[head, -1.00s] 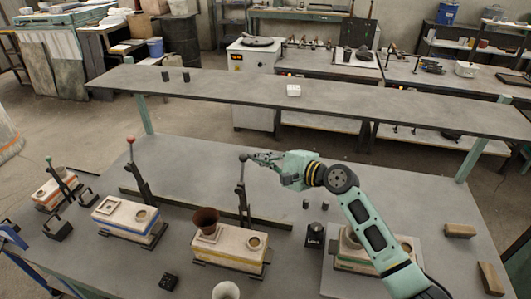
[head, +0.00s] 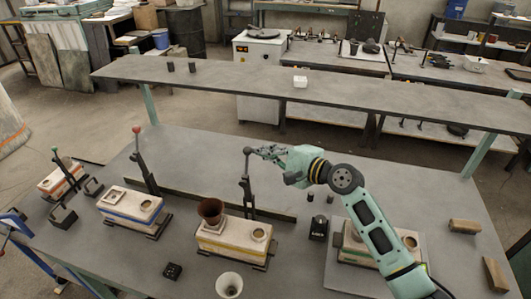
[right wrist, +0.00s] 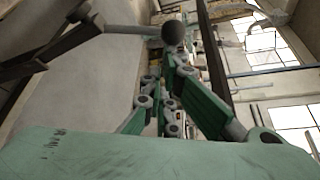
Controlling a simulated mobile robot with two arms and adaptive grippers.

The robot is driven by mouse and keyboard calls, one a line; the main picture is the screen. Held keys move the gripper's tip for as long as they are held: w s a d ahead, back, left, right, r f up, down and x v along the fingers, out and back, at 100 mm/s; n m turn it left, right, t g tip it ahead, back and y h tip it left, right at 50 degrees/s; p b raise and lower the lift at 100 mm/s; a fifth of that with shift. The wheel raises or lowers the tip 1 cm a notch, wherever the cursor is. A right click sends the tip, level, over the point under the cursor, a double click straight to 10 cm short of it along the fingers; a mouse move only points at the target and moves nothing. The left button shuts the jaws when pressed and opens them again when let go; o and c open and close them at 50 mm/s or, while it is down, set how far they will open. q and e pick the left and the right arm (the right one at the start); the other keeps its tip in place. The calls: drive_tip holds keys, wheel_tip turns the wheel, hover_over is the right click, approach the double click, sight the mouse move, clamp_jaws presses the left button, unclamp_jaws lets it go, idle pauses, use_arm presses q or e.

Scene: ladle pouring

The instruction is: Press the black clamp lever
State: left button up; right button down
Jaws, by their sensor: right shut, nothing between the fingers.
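The black clamp lever (head: 246,180) stands nearly upright behind the mould (head: 235,245) that carries a brown funnel cup (head: 211,211). Its dark round knob is at the top, and the knob also shows in the right wrist view (right wrist: 173,33), just beyond the fingers. My right gripper (head: 265,152) is shut and empty, its fingertips right beside the knob on its right side. I cannot tell whether they touch. The shut fingers show in the middle of the right wrist view (right wrist: 168,88). My left gripper is not in view.
A red-knobbed lever (head: 141,160) and a green-knobbed lever (head: 66,170) stand at other moulds to the left. A small black block (head: 318,228) and a white cup (head: 229,285) stand on the table (head: 330,150). A raised shelf (head: 330,90) runs behind.

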drive_tip(key=s+a+f+n+t+y+b, duration=0.1)
drive_tip(key=s+a+f+n+b, duration=0.2)
drive_tip(key=s+b, duration=0.5)
drive_tip(key=s+a+f+n+t+y+b, duration=0.1)
drive_tip(key=s+a+f+n+y+b, duration=0.1)
drive_tip(key=s+f+n+b, duration=0.4)
drive_tip(key=shift+s+a+b, duration=0.5)
drive_tip(key=shift+s+b, duration=1.1)
drive_tip(key=shift+s, duration=0.55)
